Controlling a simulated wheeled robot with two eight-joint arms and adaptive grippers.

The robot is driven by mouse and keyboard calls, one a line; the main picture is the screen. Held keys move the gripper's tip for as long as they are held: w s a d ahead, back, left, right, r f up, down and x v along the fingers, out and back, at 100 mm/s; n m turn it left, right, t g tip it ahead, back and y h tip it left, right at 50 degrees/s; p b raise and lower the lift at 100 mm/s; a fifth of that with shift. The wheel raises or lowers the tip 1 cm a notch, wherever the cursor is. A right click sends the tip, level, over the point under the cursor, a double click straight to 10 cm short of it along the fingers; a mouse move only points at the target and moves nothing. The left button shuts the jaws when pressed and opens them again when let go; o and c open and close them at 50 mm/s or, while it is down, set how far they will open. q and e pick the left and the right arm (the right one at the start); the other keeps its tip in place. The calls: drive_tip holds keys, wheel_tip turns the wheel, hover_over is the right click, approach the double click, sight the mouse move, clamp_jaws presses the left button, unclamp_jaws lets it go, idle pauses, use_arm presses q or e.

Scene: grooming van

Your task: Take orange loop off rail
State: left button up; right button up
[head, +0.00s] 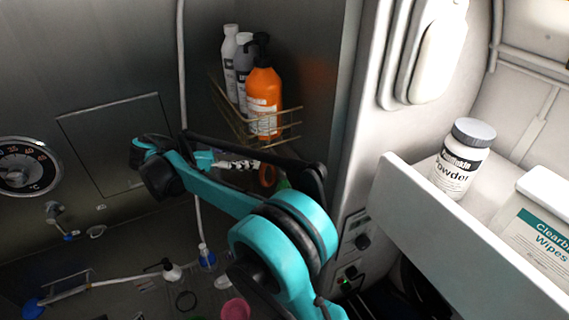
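An orange ringed shape (267,176), which looks like the orange loop, shows in the head view just below the wire corner basket. It is small, dark and partly covered by my arm, and I cannot make out the rail it hangs on. One teal and black arm comes in from the bottom, right of centre; I take it as my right arm. A pale, dark-marked part behind it, seemingly my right gripper (238,163), is close to the left of the loop. Its fingers are too small and covered to tell their opening or any contact. My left gripper is not in view.
The wire basket (284,127) holds an orange pump bottle (263,100) and paler bottles (231,60). A green piece (283,184) shows beside the loop.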

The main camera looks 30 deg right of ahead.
sight(264, 163)
drive_tip(key=x, duration=0.2)
drive_tip(key=p+x, duration=0.1)
drive_tip(key=x, duration=0.1)
drive_tip(key=f+x, duration=0.1)
drive_tip(key=x, duration=0.2)
drive_tip(key=shift+s+a+f, duration=0.15)
drive_tip(key=shift+s, duration=0.05)
clamp_jaws()
